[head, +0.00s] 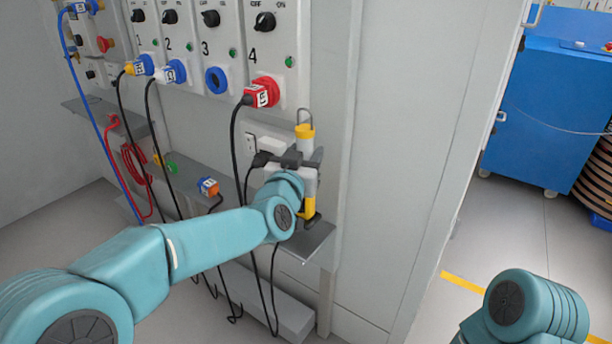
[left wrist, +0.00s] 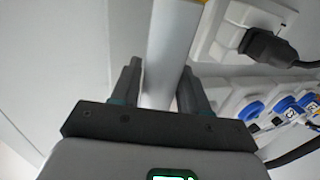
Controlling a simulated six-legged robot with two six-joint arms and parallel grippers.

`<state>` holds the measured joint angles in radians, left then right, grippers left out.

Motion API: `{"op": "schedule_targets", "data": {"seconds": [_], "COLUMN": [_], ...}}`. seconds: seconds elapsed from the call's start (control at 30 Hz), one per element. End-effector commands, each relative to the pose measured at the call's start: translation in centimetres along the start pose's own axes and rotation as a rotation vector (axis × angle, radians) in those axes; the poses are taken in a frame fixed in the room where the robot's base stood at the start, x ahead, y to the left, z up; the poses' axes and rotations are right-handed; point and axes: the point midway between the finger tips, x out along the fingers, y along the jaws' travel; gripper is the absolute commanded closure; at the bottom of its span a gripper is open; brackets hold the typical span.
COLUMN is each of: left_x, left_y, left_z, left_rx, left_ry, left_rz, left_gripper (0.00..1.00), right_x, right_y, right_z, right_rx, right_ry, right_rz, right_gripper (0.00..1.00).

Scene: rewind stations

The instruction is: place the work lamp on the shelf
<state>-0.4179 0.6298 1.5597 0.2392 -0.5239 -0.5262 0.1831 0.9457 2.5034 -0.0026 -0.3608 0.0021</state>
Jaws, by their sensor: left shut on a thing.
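The work lamp (head: 305,131) is a slim upright light with a yellow cap, a wire hook on top, a pale body and a yellow lower part. My left gripper (head: 301,159) is shut around its pale body, which also shows between the fingers in the left wrist view (left wrist: 173,48). The grey shelf (head: 312,240) runs along the wall below the panel. The lamp's lower end appears over the shelf's right end; I cannot tell whether it touches. My left arm hides part of the shelf. My right gripper is out of view.
Panels with numbered switches and plugged cables, including a red plug (head: 262,92) at 4, cover the wall. A white adapter (head: 271,146) with a black plug sits close left of the lamp. A blue cabinet (head: 545,110) stands far right.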

Motion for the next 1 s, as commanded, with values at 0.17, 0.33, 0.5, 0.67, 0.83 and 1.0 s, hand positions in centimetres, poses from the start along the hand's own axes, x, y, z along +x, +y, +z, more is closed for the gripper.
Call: {"op": "schedule_targets", "data": {"seconds": [0.17, 0.33, 0.5, 0.67, 0.83, 1.0], "left_x": [0.0, 0.4, 0.4, 0.4, 0.4, 0.4], "left_y": [-0.1, 0.1, 0.1, 0.1, 0.1, 0.1], "left_z": [3.0, 4.9, 4.5, 5.0, 5.1, 5.1], "left_rx": [0.001, 0.001, 0.001, 0.001, 0.0, 0.0], "left_ry": [0.001, 0.004, 0.004, 0.004, -0.001, -0.001], "left_rz": [-0.001, -0.001, -0.001, 0.0, 0.0, 0.0], "left_gripper": [1.0, 1.0, 1.0, 1.0, 0.3, 0.3], "right_x": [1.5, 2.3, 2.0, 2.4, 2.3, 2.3], "right_y": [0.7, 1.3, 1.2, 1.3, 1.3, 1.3], "right_z": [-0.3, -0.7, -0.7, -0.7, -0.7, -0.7], "right_rx": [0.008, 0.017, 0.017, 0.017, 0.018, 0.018], "right_ry": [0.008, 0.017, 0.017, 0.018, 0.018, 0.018], "right_rz": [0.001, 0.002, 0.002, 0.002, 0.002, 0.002], "right_gripper": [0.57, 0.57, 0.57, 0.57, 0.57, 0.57]}}
